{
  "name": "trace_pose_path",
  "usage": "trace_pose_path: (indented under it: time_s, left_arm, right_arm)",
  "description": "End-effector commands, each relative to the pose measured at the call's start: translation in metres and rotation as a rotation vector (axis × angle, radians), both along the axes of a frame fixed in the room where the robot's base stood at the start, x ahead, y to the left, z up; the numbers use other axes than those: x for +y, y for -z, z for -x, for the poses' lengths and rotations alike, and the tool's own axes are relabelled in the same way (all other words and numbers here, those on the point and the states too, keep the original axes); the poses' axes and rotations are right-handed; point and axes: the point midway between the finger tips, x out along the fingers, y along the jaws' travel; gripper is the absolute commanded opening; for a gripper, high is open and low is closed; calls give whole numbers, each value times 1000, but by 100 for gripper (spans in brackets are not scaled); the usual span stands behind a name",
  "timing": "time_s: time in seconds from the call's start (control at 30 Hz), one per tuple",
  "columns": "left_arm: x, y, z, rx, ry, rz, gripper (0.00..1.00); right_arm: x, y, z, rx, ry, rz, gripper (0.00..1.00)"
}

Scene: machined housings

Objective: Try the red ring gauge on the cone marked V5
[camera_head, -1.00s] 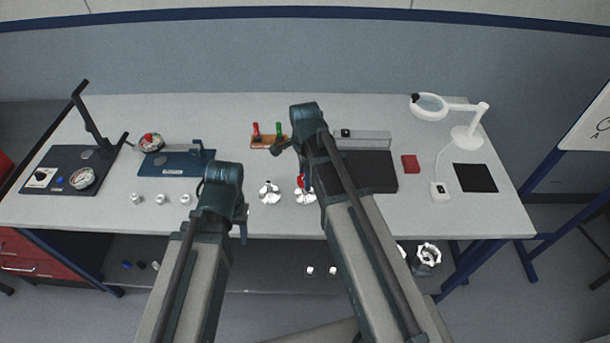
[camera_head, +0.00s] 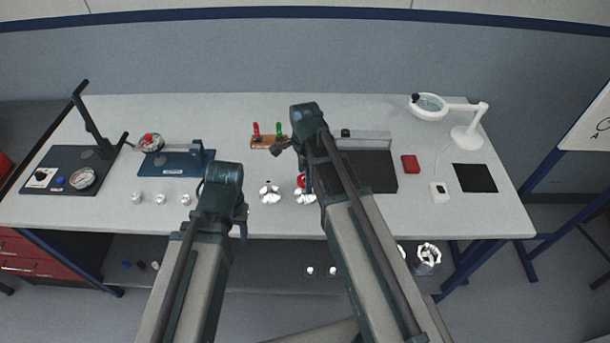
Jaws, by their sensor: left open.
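The red ring gauge (camera_head: 301,179) is a small red shape beside my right gripper (camera_head: 305,186), partly hidden by that arm. My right gripper appears shut on it, just above a shiny metal housing (camera_head: 304,198). A second similar housing (camera_head: 269,192) stands to its left, clear of both grippers. Any cone on them is too small to make out, and no V5 mark is legible. My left gripper (camera_head: 242,228) is open and empty near the table's front edge, left of the housings.
A wooden stand (camera_head: 266,142) with red and green upright pieces is behind. A dark tray (camera_head: 372,172) and red block (camera_head: 410,164) lie right, with a magnifier lamp (camera_head: 468,136) beyond. A blue fixture (camera_head: 178,164) and small metal parts (camera_head: 160,199) are left. The table front is largely clear.

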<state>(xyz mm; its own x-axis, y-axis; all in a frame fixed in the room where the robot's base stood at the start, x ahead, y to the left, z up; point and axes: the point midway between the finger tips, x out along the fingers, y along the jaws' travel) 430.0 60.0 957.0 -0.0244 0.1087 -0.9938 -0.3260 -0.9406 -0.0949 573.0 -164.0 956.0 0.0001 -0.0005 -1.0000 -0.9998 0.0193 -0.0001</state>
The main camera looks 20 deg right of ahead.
Motion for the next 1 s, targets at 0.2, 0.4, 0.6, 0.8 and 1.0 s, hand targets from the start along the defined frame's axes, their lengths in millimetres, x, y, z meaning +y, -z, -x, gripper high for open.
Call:
trace_pose_path:
  time_s: [0.2, 0.4, 0.6, 0.8, 1.0]
  left_arm:
    - [0, 0, 0, 0, 0, 0, 50]
    - [0, -4, 0, 0, 0, 0, 50]
    - [0, -19, 0, 0, 0, 0, 50]
    - [0, -45, 0, 0, 1, 0, 50]
    - [0, -76, 0, 0, 2, 0, 50]
  right_arm:
    - [0, 0, 0, 0, 0, 0, 96]
    - [0, -4, 0, 0, 0, 0, 96]
    - [0, -19, 0, 0, 0, 0, 96]
    - [0, -45, 0, 0, 0, 0, 96]
    - [0, -76, 0, 0, 0, 0, 96]
